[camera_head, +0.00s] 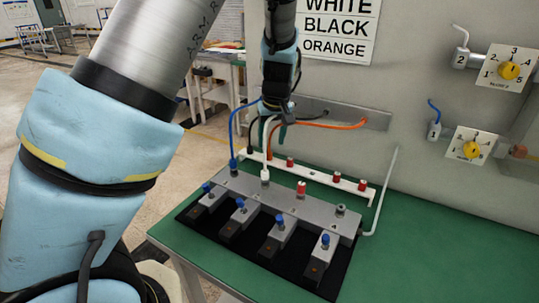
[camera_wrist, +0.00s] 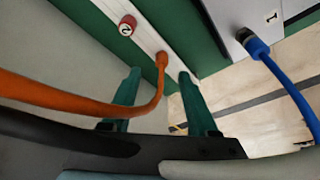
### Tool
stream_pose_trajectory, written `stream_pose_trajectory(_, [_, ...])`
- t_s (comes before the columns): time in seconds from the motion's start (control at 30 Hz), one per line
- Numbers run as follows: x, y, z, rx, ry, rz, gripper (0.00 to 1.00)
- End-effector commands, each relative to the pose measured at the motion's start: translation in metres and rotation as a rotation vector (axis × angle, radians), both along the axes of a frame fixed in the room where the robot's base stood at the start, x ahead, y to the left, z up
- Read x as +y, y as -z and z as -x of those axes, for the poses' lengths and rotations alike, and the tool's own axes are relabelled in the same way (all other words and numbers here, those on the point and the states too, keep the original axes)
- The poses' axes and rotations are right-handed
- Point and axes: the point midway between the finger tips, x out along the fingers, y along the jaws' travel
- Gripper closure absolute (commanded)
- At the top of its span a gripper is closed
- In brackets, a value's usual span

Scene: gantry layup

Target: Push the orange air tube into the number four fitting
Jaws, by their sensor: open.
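The orange air tube (camera_head: 335,124) comes from the wall bracket and runs left behind my gripper. In the wrist view the orange tube (camera_wrist: 60,98) bends and its end stands in a white rail (camera_wrist: 150,40). My gripper (camera_head: 283,135) is above the rail, pointing down. In the wrist view my gripper (camera_wrist: 160,95) is open, one finger on each side of the tube near its end; contact is not clear. The grey block (camera_head: 284,203) has fittings in a row. The rightmost, apparently number four (camera_head: 340,210), is grey and bare; its number is unreadable.
A blue tube (camera_head: 232,130) and a white tube (camera_head: 264,150) enter the block's left fittings. A red cap (camera_head: 301,188) covers the third. Red caps (camera_head: 336,177) stand along the rail. A white upright pipe (camera_head: 384,190) stands right of the block. Green bench (camera_head: 425,240) is clear at right.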

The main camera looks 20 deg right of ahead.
Motion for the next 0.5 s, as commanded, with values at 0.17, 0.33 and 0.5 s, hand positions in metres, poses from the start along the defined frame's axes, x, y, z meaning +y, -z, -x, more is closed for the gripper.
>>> stream_pose_trajectory(0.17, [0.002,0.012,-0.005,0.002,-0.002,-0.003,0.4])
stream_pose_trajectory(0.33, [0.002,0.036,-0.013,0.002,-0.001,-0.002,0.4])
stream_pose_trajectory(0.5, [0.001,0.05,-0.016,0.0,-0.001,0.001,0.4])
